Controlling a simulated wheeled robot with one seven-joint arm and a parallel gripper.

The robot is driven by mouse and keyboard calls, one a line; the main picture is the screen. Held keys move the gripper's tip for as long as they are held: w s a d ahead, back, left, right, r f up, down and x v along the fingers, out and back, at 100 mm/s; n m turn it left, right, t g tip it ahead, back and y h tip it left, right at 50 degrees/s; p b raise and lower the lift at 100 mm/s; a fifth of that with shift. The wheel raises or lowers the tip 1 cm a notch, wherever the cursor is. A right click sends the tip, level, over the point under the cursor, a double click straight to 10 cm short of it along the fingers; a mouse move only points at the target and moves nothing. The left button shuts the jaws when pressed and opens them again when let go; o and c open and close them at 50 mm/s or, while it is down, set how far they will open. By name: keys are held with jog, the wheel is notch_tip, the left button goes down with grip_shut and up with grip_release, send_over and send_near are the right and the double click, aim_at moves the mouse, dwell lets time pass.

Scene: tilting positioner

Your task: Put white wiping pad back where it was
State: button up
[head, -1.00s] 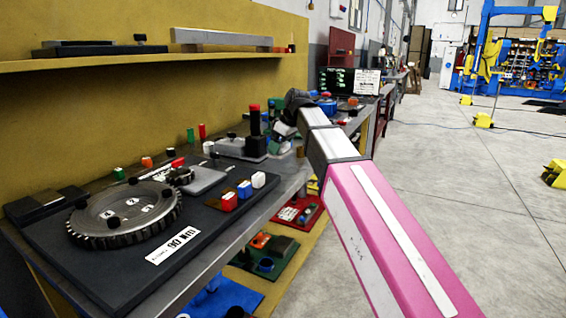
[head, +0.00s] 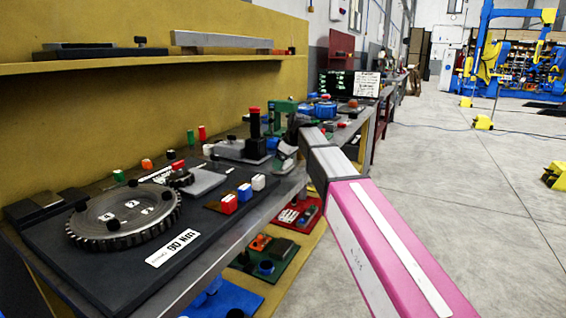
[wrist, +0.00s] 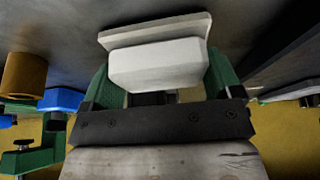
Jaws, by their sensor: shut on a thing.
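In the wrist view, the white wiping pad (wrist: 158,65) is a pale block with a wider, greyish-white plate along its far side. It sits between the two green fingers of my gripper (wrist: 160,78), which is shut on it. A grey surface lies beyond the pad; I cannot tell whether the pad touches it. In the head view my wrist is at the bench's right edge, beyond the dark board. The fingers and pad are not clear there.
The dark board (head: 110,270) carries a large gear (head: 125,217) and red, blue and white blocks (head: 244,192). A black post with a red top (head: 254,125) stands left of my wrist. In the wrist view, a brown cylinder (wrist: 24,75) and blue part (wrist: 62,100) are at left.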

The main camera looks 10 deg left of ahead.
jog(key=o, duration=0.7)
jog(key=v, duration=1.2)
